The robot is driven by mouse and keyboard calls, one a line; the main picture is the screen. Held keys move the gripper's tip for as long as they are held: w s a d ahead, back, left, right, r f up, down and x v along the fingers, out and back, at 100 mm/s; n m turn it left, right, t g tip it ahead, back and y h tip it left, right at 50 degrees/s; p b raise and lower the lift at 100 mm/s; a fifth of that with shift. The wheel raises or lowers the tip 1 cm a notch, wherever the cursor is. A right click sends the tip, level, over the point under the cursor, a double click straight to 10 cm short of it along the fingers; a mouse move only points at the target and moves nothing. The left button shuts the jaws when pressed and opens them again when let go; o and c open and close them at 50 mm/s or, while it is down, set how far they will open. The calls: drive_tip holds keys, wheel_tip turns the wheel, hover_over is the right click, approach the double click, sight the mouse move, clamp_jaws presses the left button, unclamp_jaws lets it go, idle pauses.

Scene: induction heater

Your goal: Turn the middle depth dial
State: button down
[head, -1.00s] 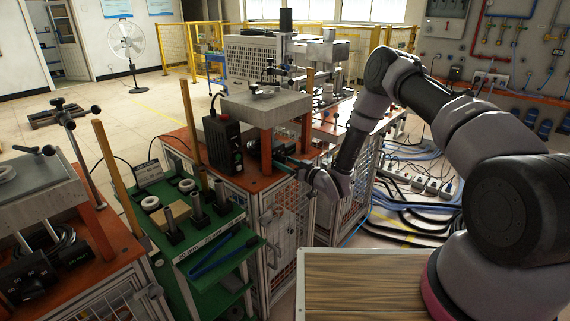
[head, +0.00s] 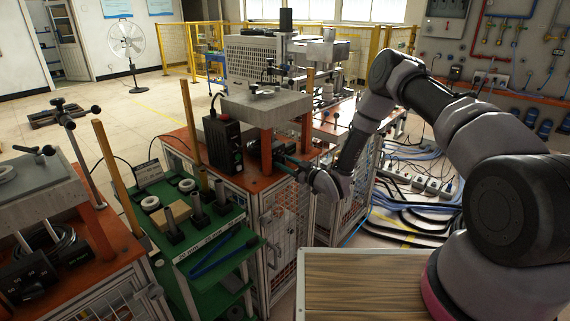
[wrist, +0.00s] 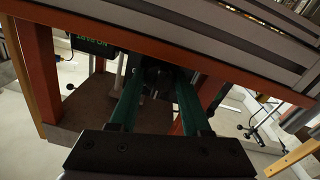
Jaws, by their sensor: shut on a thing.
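The black dial unit (head: 258,153) sits under the raised grey slab (head: 262,106) on the orange bench top of the middle station. My gripper (head: 283,161) reaches in from the right, its fingers at the unit's front.
Orange posts (head: 266,150) hold up the slab close to my gripper. A black control box (head: 222,145) stands left of the dial unit. A green tool cart (head: 218,236) stands at the front left. Cables (head: 405,205) lie on the floor at the right.

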drive_tip(key=shift+f+n, duration=0.1)
drive_tip(key=shift+n, duration=2.2)
drive_tip(key=shift+c, duration=1.8)
unclamp_jaws()
